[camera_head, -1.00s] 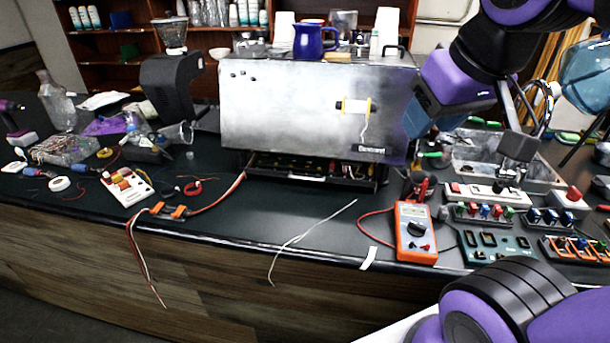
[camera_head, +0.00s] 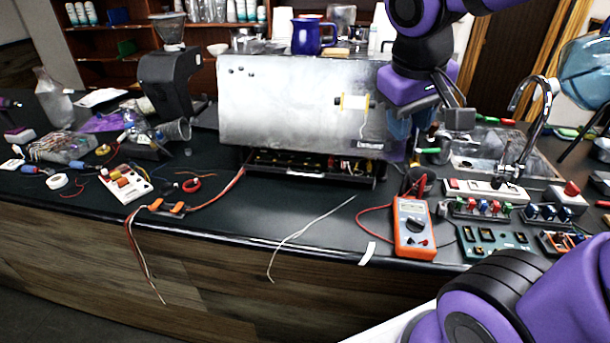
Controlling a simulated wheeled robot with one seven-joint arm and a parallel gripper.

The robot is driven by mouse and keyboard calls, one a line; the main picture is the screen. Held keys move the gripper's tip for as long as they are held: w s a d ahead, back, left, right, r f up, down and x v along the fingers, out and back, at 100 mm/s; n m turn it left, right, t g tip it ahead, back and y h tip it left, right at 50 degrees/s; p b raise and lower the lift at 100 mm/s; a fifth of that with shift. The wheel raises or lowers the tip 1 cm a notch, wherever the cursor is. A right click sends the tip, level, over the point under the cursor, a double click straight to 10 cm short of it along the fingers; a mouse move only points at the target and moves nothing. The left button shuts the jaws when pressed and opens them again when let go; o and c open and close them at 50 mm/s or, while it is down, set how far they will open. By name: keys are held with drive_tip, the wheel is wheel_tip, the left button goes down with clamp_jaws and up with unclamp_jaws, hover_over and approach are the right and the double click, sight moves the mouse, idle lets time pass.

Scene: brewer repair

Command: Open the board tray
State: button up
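The brewer (camera_head: 285,105) is a large brushed-metal box on the dark counter. The board tray (camera_head: 312,178) sits low under its front panel, a dark shallow drawer with small electronic parts showing in the gap above its front edge. How far out it stands is hard to tell. My gripper (camera_head: 398,138) points downward by the brewer's right side, above and to the right of the tray and apart from it. Its fingertips are dark and blurred there, so their opening cannot be read.
A white wire (camera_head: 310,228) lies on the counter in front. A blue mug (camera_head: 312,36) stands on the brewer. The counter (camera_head: 270,212) directly before the tray is mostly clear.

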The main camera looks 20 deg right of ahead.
drive_tip(key=w+f+n+g+h, duration=0.1)
drive_tip(key=w+f+g+h, duration=0.1)
drive_tip(key=w+f+h, duration=0.5)
drive_tip(key=n+t+h, duration=0.3)
drive_tip(key=n+t, duration=0.4)
drive_tip(key=t, duration=0.2)
approach(304, 175)
drive_tip(key=x, duration=1)
drive_tip(key=shift+w+d+f, duration=0.1)
drive_tip(key=shift+w+d, duration=0.05)
drive_tip(key=shift+d, duration=0.1)
clamp_jaws()
